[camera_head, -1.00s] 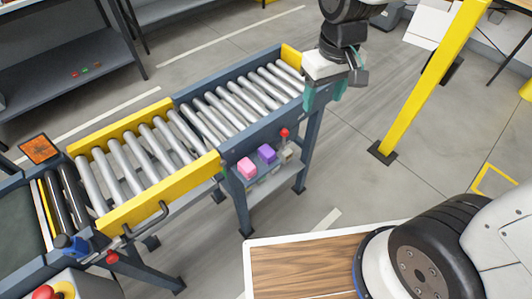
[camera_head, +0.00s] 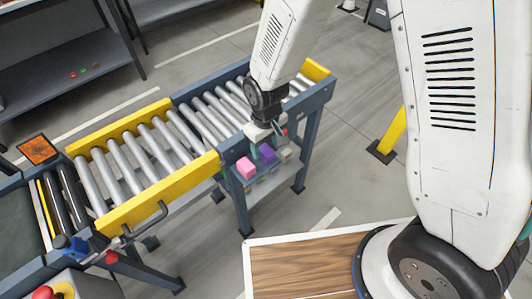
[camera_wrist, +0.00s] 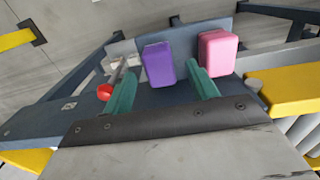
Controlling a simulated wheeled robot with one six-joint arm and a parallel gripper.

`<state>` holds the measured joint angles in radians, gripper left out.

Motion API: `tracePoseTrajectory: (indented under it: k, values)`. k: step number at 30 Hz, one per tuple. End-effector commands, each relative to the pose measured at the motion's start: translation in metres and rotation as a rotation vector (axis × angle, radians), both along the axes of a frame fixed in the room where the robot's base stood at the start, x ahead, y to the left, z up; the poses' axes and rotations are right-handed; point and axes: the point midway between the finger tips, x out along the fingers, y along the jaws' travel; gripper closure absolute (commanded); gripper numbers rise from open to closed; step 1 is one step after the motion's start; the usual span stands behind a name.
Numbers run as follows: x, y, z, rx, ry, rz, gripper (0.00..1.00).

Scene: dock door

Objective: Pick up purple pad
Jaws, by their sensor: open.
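The purple pad (camera_head: 266,153) sits on a small dark shelf at the side of the roller conveyor. In the wrist view the purple pad (camera_wrist: 158,65) lies between and just beyond the teal fingertips. My gripper (camera_wrist: 162,80) is open and empty, with one finger on each side of the pad's line. In the head view my gripper (camera_head: 266,142) is over the conveyor's near edge, close to the pad and partly covering it.
A pink pad (camera_wrist: 218,52) sits right of the purple one in the wrist view, close to the right finger. A red-knobbed lever (camera_wrist: 105,91) stands close to the left finger. The conveyor's side rail (camera_head: 193,180) runs alongside.

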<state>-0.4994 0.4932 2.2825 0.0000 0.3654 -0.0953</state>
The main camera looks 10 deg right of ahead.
Motion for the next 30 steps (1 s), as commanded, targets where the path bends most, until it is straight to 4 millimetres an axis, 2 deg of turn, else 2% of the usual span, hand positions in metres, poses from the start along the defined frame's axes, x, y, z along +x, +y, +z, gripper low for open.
tracePoseTrajectory:
  k: [3, 6, 14, 19, 30]
  values:
    - [0.0, -0.001, -0.019, -0.002, 0.003, 0.0, 0.42]
    - [0.0, 0.0, -0.026, -0.001, 0.001, 0.0, 0.42]
    - [0.0, 0.0, -0.028, 0.0, 0.0, 0.0, 0.42]
    - [0.0, 0.0, -0.028, 0.0, 0.0, -0.001, 0.89]
    - [0.001, 0.0, -0.024, 0.001, -0.001, -0.001, 0.9]
